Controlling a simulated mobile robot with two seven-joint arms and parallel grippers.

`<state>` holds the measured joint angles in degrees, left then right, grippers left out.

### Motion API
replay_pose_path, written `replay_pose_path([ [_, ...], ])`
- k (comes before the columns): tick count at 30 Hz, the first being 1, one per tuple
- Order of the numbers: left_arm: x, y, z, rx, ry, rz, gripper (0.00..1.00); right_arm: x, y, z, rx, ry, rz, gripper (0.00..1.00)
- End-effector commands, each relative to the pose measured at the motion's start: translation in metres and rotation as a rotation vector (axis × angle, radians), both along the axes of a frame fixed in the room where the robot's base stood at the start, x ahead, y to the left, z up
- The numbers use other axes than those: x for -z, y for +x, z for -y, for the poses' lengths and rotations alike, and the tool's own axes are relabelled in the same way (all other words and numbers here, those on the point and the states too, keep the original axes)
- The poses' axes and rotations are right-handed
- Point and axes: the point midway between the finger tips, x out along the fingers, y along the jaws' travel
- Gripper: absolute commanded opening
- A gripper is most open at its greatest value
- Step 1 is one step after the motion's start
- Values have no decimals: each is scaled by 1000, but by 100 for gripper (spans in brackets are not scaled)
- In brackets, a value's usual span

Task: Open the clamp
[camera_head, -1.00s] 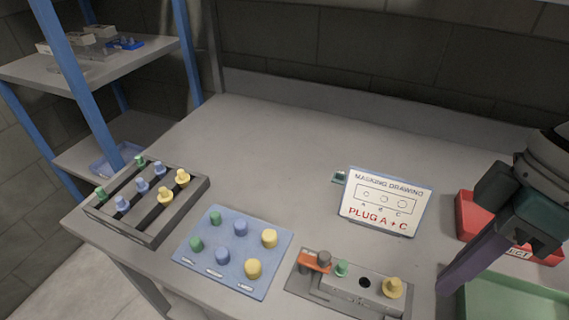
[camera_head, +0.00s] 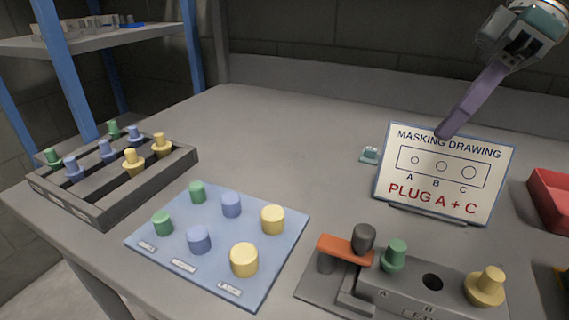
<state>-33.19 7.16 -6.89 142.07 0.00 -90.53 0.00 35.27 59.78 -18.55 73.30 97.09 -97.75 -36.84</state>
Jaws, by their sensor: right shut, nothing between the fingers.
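The clamp (camera_head: 340,250) is an orange bar with a dark grey knob at the left end of a grey block (camera_head: 413,293), near the bottom right. The bar reaches towards the block's left end; I cannot tell whether it presses on it. A green plug (camera_head: 396,255) stands in the block at A and a yellow plug (camera_head: 487,286) at the right end. The middle hole B is empty. My right gripper (camera_head: 442,133) is shut and empty, its purple fingers pointing down-left in front of the sign's top edge, well above the clamp in the picture. My left gripper is out of view.
The sign (camera_head: 484,207) reads "PLUG A + C". A blue mat (camera_head: 170,248) with green, blue and yellow pegs lies left of the clamp. A dark rack (camera_head: 178,172) of plugs stands farther left. A red bin (camera_head: 552,196) is at the right edge. The back of the table is clear.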

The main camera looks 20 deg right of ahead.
Motion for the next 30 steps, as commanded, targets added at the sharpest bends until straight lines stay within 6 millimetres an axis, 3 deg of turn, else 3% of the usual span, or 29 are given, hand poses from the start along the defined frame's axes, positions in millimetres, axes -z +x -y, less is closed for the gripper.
replay_pose_path([
  [8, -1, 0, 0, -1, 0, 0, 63, 0, 0, -1, 0, -1, -1, 0],
  [13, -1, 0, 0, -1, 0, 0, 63, 12, 1, -9, -2, 0, -5, 0],
  [26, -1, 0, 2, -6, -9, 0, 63, 82, 7, -61, -1, 1, -3, 0],
  [30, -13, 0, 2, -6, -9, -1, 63, 79, -5, -78, -4, -2, -4, 0],
])
